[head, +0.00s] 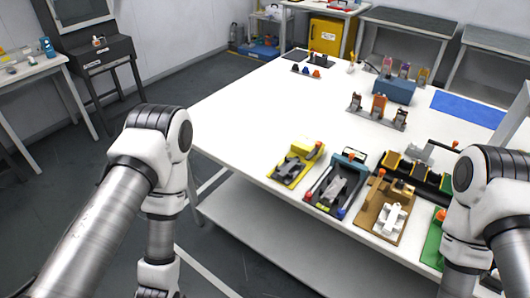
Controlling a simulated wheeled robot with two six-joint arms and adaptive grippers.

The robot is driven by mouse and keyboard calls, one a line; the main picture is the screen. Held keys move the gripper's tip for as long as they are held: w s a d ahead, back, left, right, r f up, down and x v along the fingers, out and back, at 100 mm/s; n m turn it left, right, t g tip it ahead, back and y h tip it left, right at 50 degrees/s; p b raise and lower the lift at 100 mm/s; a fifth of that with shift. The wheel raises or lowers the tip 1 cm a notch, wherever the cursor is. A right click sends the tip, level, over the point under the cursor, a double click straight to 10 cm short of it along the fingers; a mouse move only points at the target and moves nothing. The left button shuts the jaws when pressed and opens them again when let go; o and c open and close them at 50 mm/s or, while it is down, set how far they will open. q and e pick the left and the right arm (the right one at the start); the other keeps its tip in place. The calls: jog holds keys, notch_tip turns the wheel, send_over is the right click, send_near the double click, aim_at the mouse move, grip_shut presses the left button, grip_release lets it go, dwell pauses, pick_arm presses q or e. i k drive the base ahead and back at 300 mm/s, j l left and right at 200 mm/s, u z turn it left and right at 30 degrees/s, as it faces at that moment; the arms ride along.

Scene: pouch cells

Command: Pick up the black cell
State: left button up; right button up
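I cannot single out the black cell with certainty. Small dark, orange and blue pieces (305,70) stand in a row at the table's far left corner. A rack with a few upright brown, orange and grey pieces (378,107) stands mid-table. A black fixture (427,178) with yellow-topped blocks lies near the right front. My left arm hangs in front of the table's left edge, and my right arm hangs over its right front. Both grippers are below the picture's bottom edge, so their fingers are hidden.
A white table (250,115) fills the middle, its left part bare. Along its front edge sit a yellow fixture (283,178), a dark blue fixture (321,200), a tan fixture (371,223) and a green one (431,246). A blue box (394,90) and a blue mat (468,108) lie farther back.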

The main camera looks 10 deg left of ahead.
aim_at(420, 171)
jog(key=z, duration=0.8)
jog(key=i+j+u, duration=0.25)
jog(key=i+l, duration=0.05)
jog(key=i, duration=0.05)
